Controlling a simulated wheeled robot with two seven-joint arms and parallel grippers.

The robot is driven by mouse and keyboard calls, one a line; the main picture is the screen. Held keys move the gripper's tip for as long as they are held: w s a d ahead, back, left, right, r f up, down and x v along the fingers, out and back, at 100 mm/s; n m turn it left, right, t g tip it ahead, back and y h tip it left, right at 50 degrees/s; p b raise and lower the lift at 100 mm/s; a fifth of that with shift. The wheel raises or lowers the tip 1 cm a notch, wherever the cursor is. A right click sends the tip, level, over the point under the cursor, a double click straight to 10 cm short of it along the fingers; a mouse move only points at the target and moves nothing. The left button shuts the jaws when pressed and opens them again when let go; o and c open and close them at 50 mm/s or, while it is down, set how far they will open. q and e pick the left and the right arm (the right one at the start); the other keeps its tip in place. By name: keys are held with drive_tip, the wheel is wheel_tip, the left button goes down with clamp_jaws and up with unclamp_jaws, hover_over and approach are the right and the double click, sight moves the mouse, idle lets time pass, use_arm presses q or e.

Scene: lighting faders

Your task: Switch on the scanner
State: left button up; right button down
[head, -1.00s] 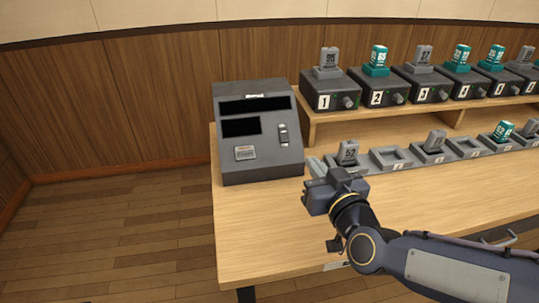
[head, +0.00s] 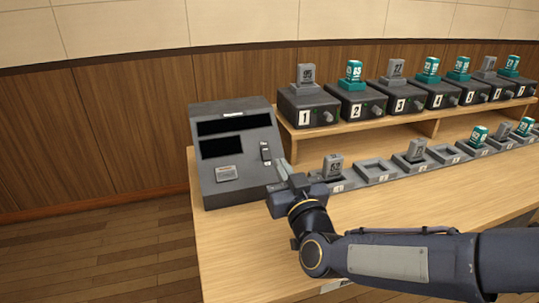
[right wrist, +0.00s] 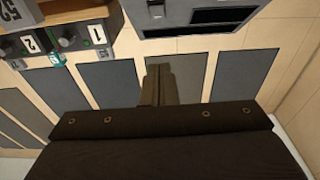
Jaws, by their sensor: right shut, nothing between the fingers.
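The dark grey sloped console (head: 240,190), which looks like the scanner, stands at the left end of the table. Its two display windows are black. A small rocker switch (head: 265,152) is on the right of its face; the switch also shows at the top edge of the right wrist view (right wrist: 156,8). I cannot tell its position for sure. My right gripper (head: 284,172) is shut and empty, with its fingertips close to the console's right side, just below and right of the switch. Contact cannot be made out. My left gripper is not in view.
Numbered dark boxes (head: 308,108) with knobs and grey or teal plugs stand on a raised shelf behind. A row of grey trays (head: 372,172), some holding plugs, runs along the table right of my gripper. The table's front left (head: 235,245) is clear.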

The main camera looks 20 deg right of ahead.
sight(266, 153)
drive_tip(key=w, duration=0.3)
drive_tip(key=w+f+b, duration=0.1)
drive_tip(key=w, duration=0.5)
drive_tip(key=shift+w+a+f+b, duration=0.1)
drive_tip(key=shift+w+f+b, duration=0.1)
drive_tip(key=shift+f+b, duration=0.15)
